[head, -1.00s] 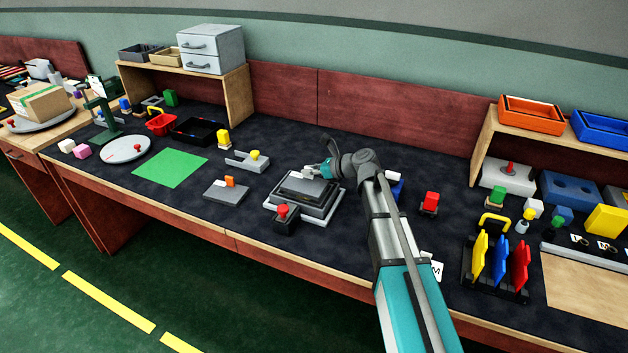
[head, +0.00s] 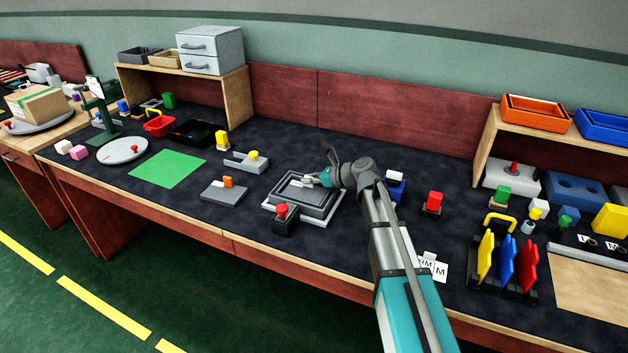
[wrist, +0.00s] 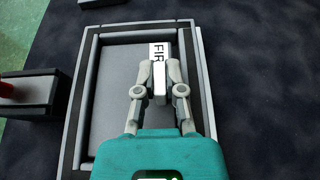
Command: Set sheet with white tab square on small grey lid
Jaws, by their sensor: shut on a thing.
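A grey sheet (wrist: 122,75) lies within the raised rim of the small grey lid (wrist: 206,110) in the wrist view. The sheet's white tab (wrist: 157,50) bears the letters "FIR". My gripper (wrist: 160,75) is shut on this tab, one finger on each side. In the head view my gripper (head: 318,181) is low over the lid (head: 272,207), and the sheet (head: 297,192) shows inside the rim. The sheet's sides look roughly parallel to the rim. My gripper hides its near right part. I cannot tell whether the sheet touches the lid all over.
A dark block with a red knob (head: 284,220) stands close at the lid's front corner. A grey piece with an orange block (head: 226,190) lies to the left. A blue block (head: 396,187) stands to the right. White lettered cards (head: 433,267) lie by my arm.

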